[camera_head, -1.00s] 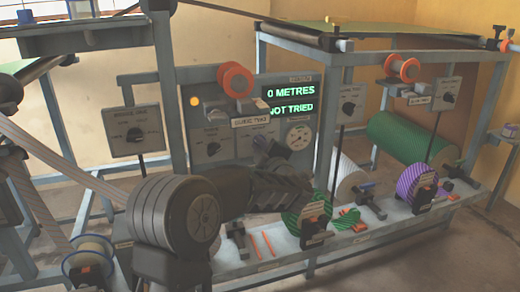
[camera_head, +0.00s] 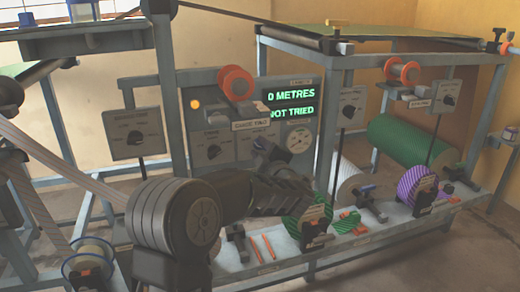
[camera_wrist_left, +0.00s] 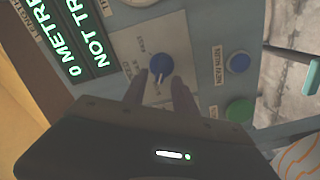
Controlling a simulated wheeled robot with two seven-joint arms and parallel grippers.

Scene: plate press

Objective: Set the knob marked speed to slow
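In the left wrist view a round blue knob (camera_wrist_left: 157,62) stands on a pale plate of the control panel. A white mark on it points toward the bottom of that picture. In the head view my left gripper (camera_head: 264,150) reaches the panel below the green-lettered display (camera_head: 290,102) and hides the knob. My right gripper is not in view.
The wrist view also shows a blue button (camera_wrist_left: 239,62) and a green button (camera_wrist_left: 239,110) beside the knob plate. In the head view a round gauge (camera_head: 299,139) is right of my gripper.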

